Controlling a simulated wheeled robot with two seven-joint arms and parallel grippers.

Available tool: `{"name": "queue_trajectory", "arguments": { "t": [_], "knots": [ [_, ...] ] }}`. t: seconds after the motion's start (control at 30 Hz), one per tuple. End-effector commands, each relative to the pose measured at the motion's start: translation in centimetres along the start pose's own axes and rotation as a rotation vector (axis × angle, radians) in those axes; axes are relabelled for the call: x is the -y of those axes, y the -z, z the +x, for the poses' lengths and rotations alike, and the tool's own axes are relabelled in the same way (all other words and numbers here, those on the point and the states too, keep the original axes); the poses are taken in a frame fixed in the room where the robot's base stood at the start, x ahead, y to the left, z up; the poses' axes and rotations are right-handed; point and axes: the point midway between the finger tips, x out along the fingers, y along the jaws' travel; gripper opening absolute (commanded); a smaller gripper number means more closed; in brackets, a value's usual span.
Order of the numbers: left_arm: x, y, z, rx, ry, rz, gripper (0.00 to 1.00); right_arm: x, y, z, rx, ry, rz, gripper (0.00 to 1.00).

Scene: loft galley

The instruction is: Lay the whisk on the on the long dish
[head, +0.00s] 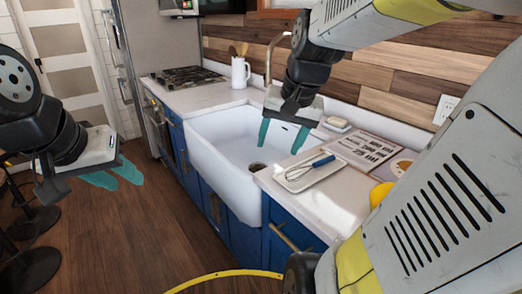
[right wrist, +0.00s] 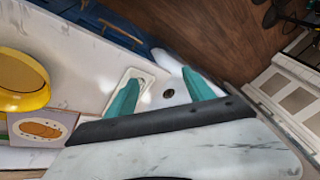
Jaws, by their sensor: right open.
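The whisk (head: 322,160), with a blue handle and wire loops, appears to lie lengthwise on the long dish (head: 293,188), a white shallow dish on the counter right of the sink. My right gripper (head: 281,138) is open and empty, pointing down above the sink, left of and apart from the dish. In the right wrist view, the dish (right wrist: 148,76) is partly covered by one finger of my right gripper (right wrist: 165,88), and I cannot make out the whisk. My left gripper (head: 126,185) looks open and empty, over the floor at the left, far from the dish.
The white sink (head: 215,135) lies beside the counter. A soap dish (head: 337,124), a printed board (head: 362,150) and a yellow object (head: 380,194) stand around the dish. A white utensil jug (head: 239,73) and stove (head: 185,77) are farther back. Counter in front of the dish is clear.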

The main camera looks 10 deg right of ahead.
Motion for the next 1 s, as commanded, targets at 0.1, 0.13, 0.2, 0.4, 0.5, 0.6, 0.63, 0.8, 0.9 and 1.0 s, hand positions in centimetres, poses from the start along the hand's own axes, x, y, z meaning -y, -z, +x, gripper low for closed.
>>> {"name": "queue_trajectory", "arguments": {
  "t": [0.1,0.13,0.2,0.4,0.5,0.6,0.63,0.8,0.9,1.0],
  "knots": [
    [0.0,0.0,0.0,0.000,0.000,0.000,0.36,1.1,-3.8,-1.7,-0.079,0.048,-0.201,0.62],
    [0.0,0.0,0.0,0.000,0.000,0.000,0.36,1.2,-4.5,-1.9,-0.093,0.058,-0.239,0.62],
    [0.0,0.0,0.0,0.000,0.000,0.000,0.36,1.4,-5.8,-2.2,-0.121,0.082,-0.312,0.62],
    [0.0,0.0,0.0,0.000,0.000,0.000,0.36,1.5,-7.3,-2.4,-0.152,0.109,-0.398,0.62],
    [0.0,0.0,0.0,0.000,0.000,0.000,0.36,1.5,-7.3,-2.4,-0.153,0.109,-0.400,0.62],
    [0.0,0.0,0.0,0.000,0.000,0.000,0.36,1.5,-7.2,-2.4,-0.152,0.109,-0.398,0.62],
    [0.0,0.0,0.0,0.000,0.000,0.000,0.36,1.5,-7.2,-2.4,-0.152,0.109,-0.398,0.62],
    [0.0,0.0,0.0,0.000,0.000,0.000,0.36,1.5,-7.2,-2.4,-0.152,0.109,-0.397,0.62],
    [0.0,0.0,0.0,0.000,0.000,0.000,0.36,1.5,-7.2,-2.4,-0.152,0.109,-0.397,0.62],
    [0.0,0.0,0.0,0.000,0.000,0.000,0.36,1.5,-7.2,-2.4,-0.152,0.109,-0.397,0.62]
  ]
}}
